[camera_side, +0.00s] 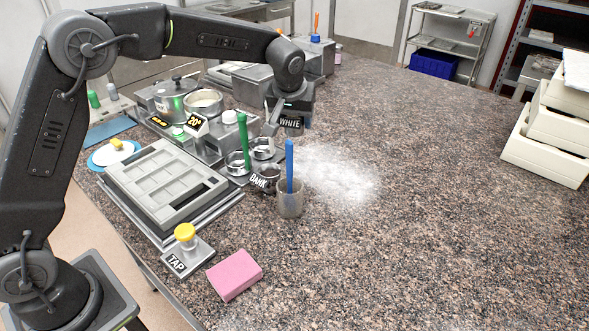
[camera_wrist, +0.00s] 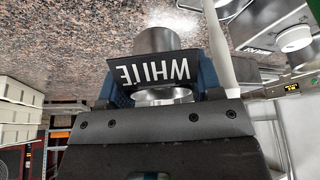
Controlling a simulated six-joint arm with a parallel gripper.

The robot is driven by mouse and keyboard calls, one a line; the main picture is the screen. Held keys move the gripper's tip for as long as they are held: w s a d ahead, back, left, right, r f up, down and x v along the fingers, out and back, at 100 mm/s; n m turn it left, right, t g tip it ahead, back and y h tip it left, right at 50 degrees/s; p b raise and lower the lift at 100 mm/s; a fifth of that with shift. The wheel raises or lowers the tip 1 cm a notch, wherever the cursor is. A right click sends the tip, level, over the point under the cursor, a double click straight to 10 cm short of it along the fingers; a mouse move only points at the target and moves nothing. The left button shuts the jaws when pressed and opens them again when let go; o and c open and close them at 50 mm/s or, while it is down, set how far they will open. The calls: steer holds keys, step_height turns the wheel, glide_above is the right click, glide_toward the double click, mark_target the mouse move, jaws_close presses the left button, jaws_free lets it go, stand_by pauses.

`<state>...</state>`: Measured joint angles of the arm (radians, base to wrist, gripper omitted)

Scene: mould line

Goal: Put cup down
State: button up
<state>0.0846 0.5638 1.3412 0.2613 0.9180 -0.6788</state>
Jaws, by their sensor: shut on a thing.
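My gripper (camera_side: 289,107) is in the upper middle of the side view, above the work area behind the dark cup. It is shut on the white cup, a small grey metal cup with a black label (camera_side: 290,122) reading WHITE. In the wrist view the cup (camera_wrist: 157,40) sits between the fingers, with its label (camera_wrist: 150,69) upside down in front. Most of the cup is hidden in the side view by the label and gripper. It appears held above the counter, but the exact gap is unclear.
The dark cup (camera_side: 266,182), a tumbler (camera_side: 290,204) with a blue-handled tool and metal cups (camera_side: 238,163) stand below my gripper. A grey mould (camera_side: 160,180) lies left. A pink sponge (camera_side: 235,274) lies in front. White powder (camera_side: 338,175) covers some counter; the right side is mostly clear.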

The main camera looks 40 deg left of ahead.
mark_target(288, 126)
step_height(288, 126, down, 11)
stand_by(0.5)
steer(key=shift+f, duration=0.15)
steer(key=o, duration=1)
steer(key=v, duration=1.1)
steer(key=shift+s, duration=0.1)
steer(key=shift+v, duration=0.85)
steer(key=s+a+r+m, duration=0.1)
steer(key=s+r, duration=0.2)
steer(key=s, duration=0.4)
steer(key=s+a+r+m+t+h, duration=0.1)
steer(key=s+r, duration=0.2)
steer(key=s, duration=0.4)
steer(key=s+a+r+m, duration=0.1)
steer(key=s+r+m, duration=0.15)
steer(key=s, duration=0.55)
steer(key=shift+m+t+h, duration=0.4)
steer(key=shift+m+h, duration=0.05)
steer(key=shift+h, duration=0.05)
steer(key=s, duration=0.3)
steer(key=s+f, duration=0.1)
steer(key=s, duration=0.2)
steer(key=s+f, duration=0.1)
steer(key=s, duration=0.2)
steer(key=shift+a+f, duration=0.1)
steer(key=shift+f, duration=0.1)
